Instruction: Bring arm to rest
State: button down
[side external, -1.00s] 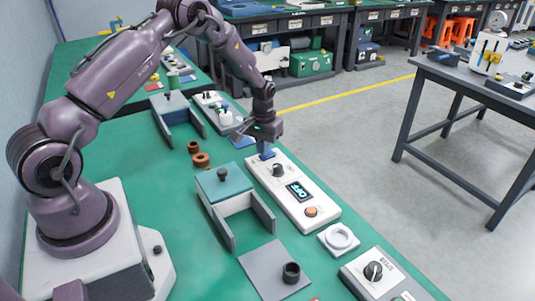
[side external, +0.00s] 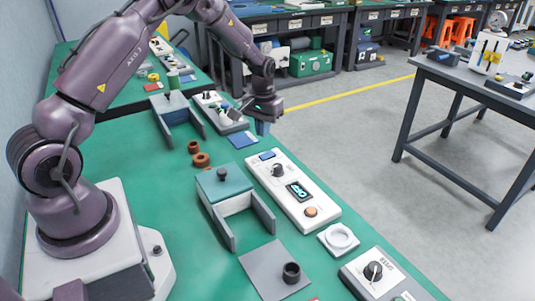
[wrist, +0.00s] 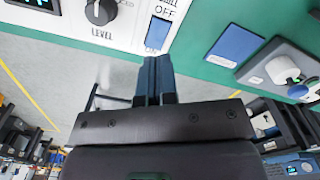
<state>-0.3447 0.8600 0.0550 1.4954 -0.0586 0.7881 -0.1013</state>
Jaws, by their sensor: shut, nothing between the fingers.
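My gripper (side external: 263,128) hangs in the air just past the far end of the white control panel (side external: 292,190), near the table's right edge. Its blue fingers are together and hold nothing; they also show in the wrist view (wrist: 154,80). In the wrist view the blue switch (wrist: 157,32) lies just beyond the fingertips, next to ON and OFF lettering. The fingers are apart from it.
The green bench (side external: 170,210) carries a teal-topped fixture (side external: 222,183), brown rings (side external: 201,159), a grey plate (side external: 267,272) with a black ring (side external: 291,272), a white ring holder (side external: 339,238) and a speed-knob box (side external: 375,273). Another fixture (side external: 176,113) stands farther back. Air above the bench is mostly free.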

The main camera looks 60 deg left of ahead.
jog(key=shift+s+d+f, duration=0.1)
jog(key=shift+s+f, duration=0.1)
jog(key=shift+s, duration=0.1)
jog(key=shift+s+d+f+g, duration=0.15)
jog(key=shift+s+d+g, duration=0.05)
jog(key=shift+s, duration=0.25)
jog(key=shift+s+d+f+g, duration=0.1)
jog(key=shift+s+d+g, duration=0.1)
jog(key=shift+s, duration=0.2)
jog(key=s+d+r+m+t, duration=0.3)
jog(key=s+d+r, duration=0.5)
jog(key=s+r, duration=0.3)
jog(key=s+d+r+m+t, duration=0.3)
jog(key=s+d+r, duration=0.5)
jog(key=s+r, duration=0.3)
notch_tip(320, 180, up, 4)
jog(key=shift+s+d+f, duration=0.1)
jog(key=shift+s+d, duration=0.05)
jog(key=shift+d, duration=0.25)
